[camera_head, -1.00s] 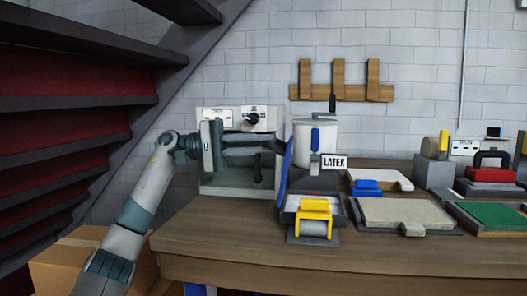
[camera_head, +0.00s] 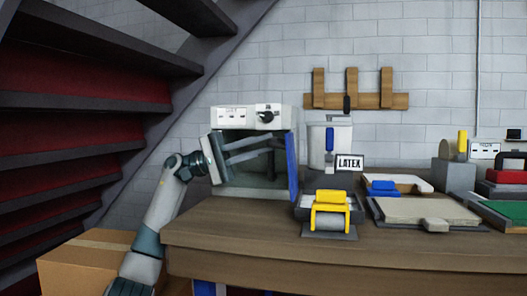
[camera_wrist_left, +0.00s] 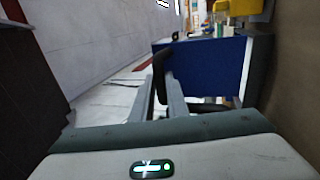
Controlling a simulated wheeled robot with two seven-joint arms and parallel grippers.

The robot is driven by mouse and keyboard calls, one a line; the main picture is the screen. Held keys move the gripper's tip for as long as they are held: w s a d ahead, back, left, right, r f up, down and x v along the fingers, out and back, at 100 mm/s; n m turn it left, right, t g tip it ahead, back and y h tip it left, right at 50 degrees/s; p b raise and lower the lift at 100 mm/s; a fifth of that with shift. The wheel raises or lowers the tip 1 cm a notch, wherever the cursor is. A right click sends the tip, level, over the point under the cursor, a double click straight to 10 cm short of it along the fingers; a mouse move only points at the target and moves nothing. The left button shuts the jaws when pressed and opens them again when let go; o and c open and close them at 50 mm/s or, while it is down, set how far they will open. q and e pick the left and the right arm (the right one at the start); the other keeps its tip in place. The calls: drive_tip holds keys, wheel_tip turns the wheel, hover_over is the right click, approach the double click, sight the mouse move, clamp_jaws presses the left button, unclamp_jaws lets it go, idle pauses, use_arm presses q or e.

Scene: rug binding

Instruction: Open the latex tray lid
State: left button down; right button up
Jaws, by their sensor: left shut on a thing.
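The latex tray (camera_head: 311,213) is a low grey tray at the left part of the bench, beside the LATEX sign (camera_head: 349,162). Its blue lid (camera_head: 293,170) stands nearly upright along the tray's left side, leaning slightly left. In the left wrist view the lid is a broad blue panel (camera_wrist_left: 215,68) with a dark handle (camera_wrist_left: 160,68). My left gripper (camera_head: 277,143) reaches in from the left at the lid's upper part. Its fingers (camera_wrist_left: 166,90) appear shut on the dark handle, though the grip itself is partly hidden. My right gripper is out of view.
A yellow-framed roller (camera_head: 331,208) stands at the tray. A white-topped cabinet (camera_head: 245,117) is behind my left gripper, and a white pot (camera_head: 320,145) is behind the tray. A beige rug piece (camera_head: 420,211) lies to the right. A staircase (camera_head: 80,100) hangs at left.

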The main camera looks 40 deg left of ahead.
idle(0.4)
use_arm(q)
drive_tip(key=c, duration=1.7)
unclamp_jaws()
drive_tip(key=shift+a, duration=0.15)
drive_tip(key=p+v, duration=0.1)
drive_tip(key=v, duration=1.6)
drive_tip(key=shift+s+a, duration=0.1)
drive_tip(key=shift+a, duration=0.05)
drive_tip(key=shift+f, duration=0.1)
